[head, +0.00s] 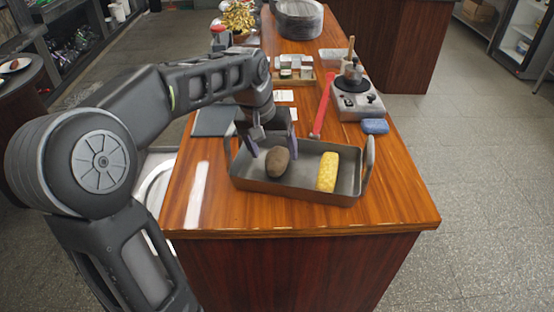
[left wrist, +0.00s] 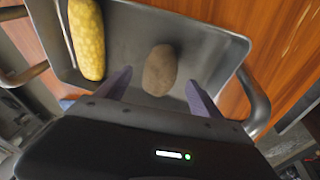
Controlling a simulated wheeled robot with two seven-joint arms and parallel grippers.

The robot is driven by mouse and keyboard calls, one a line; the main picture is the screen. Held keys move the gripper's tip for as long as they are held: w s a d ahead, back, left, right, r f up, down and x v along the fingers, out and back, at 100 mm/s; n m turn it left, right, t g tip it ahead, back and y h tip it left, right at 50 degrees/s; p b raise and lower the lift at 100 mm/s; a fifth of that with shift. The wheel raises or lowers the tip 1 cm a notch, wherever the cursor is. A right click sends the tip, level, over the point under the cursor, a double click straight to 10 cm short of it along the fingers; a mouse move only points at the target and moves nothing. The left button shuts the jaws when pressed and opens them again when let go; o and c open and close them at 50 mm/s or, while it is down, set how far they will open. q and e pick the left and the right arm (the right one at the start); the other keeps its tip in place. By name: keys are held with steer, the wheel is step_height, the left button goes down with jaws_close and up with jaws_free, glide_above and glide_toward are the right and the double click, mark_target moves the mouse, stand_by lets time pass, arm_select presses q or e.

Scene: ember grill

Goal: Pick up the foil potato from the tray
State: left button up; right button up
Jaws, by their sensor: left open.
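A brown, oval potato (head: 277,161) lies in the left half of a grey metal tray (head: 310,193) with upright handles at its ends. No foil shows on it. My left gripper (head: 272,146) is open just above and behind the potato, pointing down into the tray. In the left wrist view the potato (left wrist: 160,70) sits ahead of the two purple fingers (left wrist: 157,88), apart from both and roughly between their lines. A yellow corn cob (head: 327,172) lies in the right half of the tray. My right gripper does not show.
The tray stands near the front of a wooden counter (head: 400,205). Behind it are a grey burner unit (head: 357,105), a blue sponge (head: 375,126), a red strip-like tool (head: 322,106) and a rack of small containers (head: 292,72). The counter's front edge is clear.

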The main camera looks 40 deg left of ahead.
mark_target(275, 154)
arm_select(q)
steer(key=x, duration=0.2)
steer(key=shift+w+f, duration=0.1)
steer(key=shift+f, duration=0.25)
steer(key=shift+c, duration=0.3)
steer(key=c, duration=1.6)
steer(key=shift+r, duration=0.1)
steer(key=shift+r, duration=0.1)
step_height(275, 154, up, 10)
steer(key=shift+f, duration=0.1)
